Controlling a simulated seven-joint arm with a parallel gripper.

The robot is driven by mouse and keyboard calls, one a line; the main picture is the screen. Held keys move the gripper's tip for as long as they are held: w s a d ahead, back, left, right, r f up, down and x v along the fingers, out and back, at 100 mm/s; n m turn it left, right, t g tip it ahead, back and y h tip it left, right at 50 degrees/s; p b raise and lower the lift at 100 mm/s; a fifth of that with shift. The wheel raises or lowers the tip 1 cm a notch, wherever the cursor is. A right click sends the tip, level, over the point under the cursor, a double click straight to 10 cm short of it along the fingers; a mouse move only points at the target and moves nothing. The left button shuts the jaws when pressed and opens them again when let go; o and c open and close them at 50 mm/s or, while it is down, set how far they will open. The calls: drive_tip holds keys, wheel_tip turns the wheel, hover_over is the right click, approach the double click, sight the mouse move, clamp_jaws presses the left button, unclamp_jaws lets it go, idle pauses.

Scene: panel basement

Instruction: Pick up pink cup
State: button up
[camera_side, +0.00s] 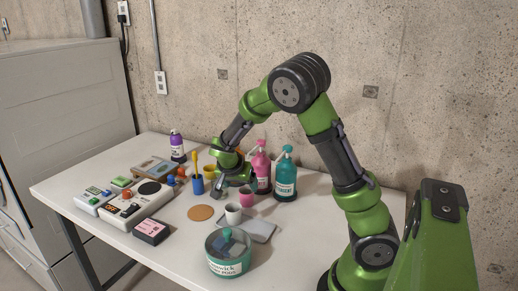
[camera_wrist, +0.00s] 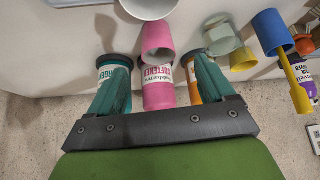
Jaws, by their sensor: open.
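The pink cup (camera_side: 246,196) stands on the white table, close behind a white cup (camera_side: 233,213) and in front of the pink pump bottle. In the wrist view the pink cup (camera_wrist: 157,36) lies near the middle, just beyond the fingertips and roughly in line with the gap between them. My gripper (camera_side: 223,189) is low over the table, to the left of the pink cup. In the wrist view my gripper (camera_wrist: 159,66) has its two green fingers spread apart with nothing held. The white cup's rim (camera_wrist: 150,8) shows at the wrist view's top edge.
A pink pump bottle (camera_side: 262,168) and a teal pump bottle (camera_side: 285,175) stand close behind the cups. A blue cup (camera_side: 197,184) holding a yellow-handled tool stands left. A round teal tin (camera_side: 228,253) is in front; a cork coaster (camera_side: 200,213) lies flat.

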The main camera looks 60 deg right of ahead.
sight(247, 197)
drive_tip(key=x, duration=0.9)
drive_tip(key=shift+s+r, duration=0.1)
drive_tip(key=shift+s, duration=0.05)
drive_tip(key=shift+c, duration=0.3)
drive_tip(key=c, duration=1)
